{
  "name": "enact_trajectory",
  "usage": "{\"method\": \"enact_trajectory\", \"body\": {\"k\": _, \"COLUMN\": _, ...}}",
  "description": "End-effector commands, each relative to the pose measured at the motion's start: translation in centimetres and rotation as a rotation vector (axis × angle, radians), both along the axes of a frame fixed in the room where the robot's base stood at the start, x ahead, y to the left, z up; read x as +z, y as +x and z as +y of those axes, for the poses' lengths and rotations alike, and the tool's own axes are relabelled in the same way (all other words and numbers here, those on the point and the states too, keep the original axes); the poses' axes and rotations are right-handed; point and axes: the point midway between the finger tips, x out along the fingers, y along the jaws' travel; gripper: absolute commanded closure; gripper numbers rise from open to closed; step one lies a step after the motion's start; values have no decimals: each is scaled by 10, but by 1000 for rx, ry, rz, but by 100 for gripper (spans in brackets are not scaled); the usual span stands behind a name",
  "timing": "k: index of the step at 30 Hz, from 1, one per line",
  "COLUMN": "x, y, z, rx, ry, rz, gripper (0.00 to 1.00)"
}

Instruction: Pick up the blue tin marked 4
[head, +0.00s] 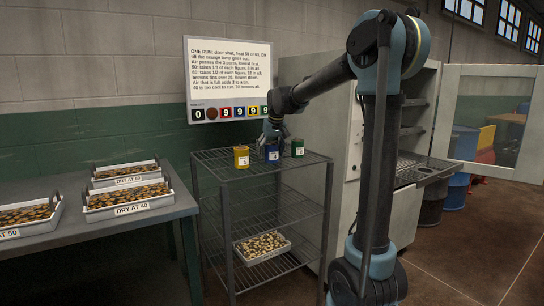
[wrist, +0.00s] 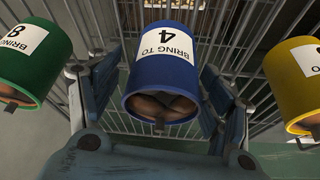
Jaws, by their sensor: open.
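The blue tin marked 4 stands upright on the top shelf of the wire rack, between a yellow tin (head: 241,157) and a green tin (head: 298,147). In the head view the blue tin (head: 272,156) is just under my gripper (head: 272,138), which partly covers it. Gaps show on both sides of the tin. The green tin (wrist: 30,60) and yellow tin (wrist: 298,80) flank the fingers. The tin's top shows brown contents.
The wire rack (head: 275,200) holds a tray of pale pieces (head: 262,247) on a lower shelf. A table (head: 130,222) at left carries labelled drying trays. An open cabinet (head: 410,120) stands behind my arm. A sign (head: 228,80) hangs on the wall.

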Motion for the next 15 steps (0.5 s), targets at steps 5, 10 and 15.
{"method": "enact_trajectory", "body": {"k": 5, "x": -9, "y": 3, "z": 1, "rx": 0, "ry": 0, "rz": 0, "gripper": 28}}
{"method": "enact_trajectory", "body": {"k": 10, "x": -9, "y": 3, "z": 1, "rx": 0, "ry": 0, "rz": 0, "gripper": 28}}
{"method": "enact_trajectory", "body": {"k": 15, "x": -9, "y": 3, "z": 1, "rx": 0, "ry": 0, "rz": 0, "gripper": 62}}
